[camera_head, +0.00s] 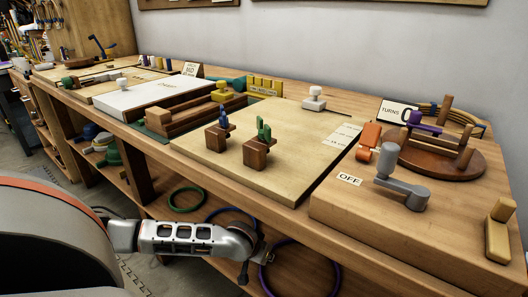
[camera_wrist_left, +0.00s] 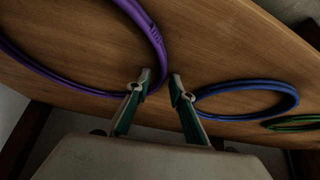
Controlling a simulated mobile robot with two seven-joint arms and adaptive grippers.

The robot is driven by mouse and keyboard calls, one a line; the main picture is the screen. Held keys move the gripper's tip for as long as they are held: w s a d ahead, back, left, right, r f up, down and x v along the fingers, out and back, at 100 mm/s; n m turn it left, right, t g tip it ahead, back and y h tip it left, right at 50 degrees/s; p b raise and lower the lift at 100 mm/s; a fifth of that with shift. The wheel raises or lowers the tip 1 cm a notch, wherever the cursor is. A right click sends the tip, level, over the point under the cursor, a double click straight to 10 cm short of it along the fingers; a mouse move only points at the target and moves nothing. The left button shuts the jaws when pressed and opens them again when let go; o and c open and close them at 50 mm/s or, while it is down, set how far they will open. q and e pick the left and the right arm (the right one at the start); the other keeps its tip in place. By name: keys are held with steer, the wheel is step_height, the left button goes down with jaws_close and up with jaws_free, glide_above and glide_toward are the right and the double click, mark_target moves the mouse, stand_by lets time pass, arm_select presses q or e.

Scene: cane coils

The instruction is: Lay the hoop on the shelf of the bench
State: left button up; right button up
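A purple hoop (camera_wrist_left: 151,32) lies flat on the bench's wooden shelf (camera_wrist_left: 225,50), at the left of the left wrist view. A blue hoop (camera_wrist_left: 250,117) and a green hoop (camera_wrist_left: 290,126) lie to its right. In the head view, the green hoop (camera_head: 187,208) shows below the bench top, while the others are partly hidden by my arm and the bench. My left gripper (camera_wrist_left: 161,80) is open over the shelf, its fingers apart between the purple and blue hoops. One fingertip is close to the purple rim; I cannot tell whether they touch. My right gripper is out of view.
The bench top (camera_head: 285,200) overhangs the shelf and my left arm. It carries wooden fixtures, a pale board (camera_head: 215,155), a round turntable (camera_head: 445,160) with posts, and a grey lever (camera_head: 405,190). A bench leg (camera_head: 138,172) stands left of the green hoop.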

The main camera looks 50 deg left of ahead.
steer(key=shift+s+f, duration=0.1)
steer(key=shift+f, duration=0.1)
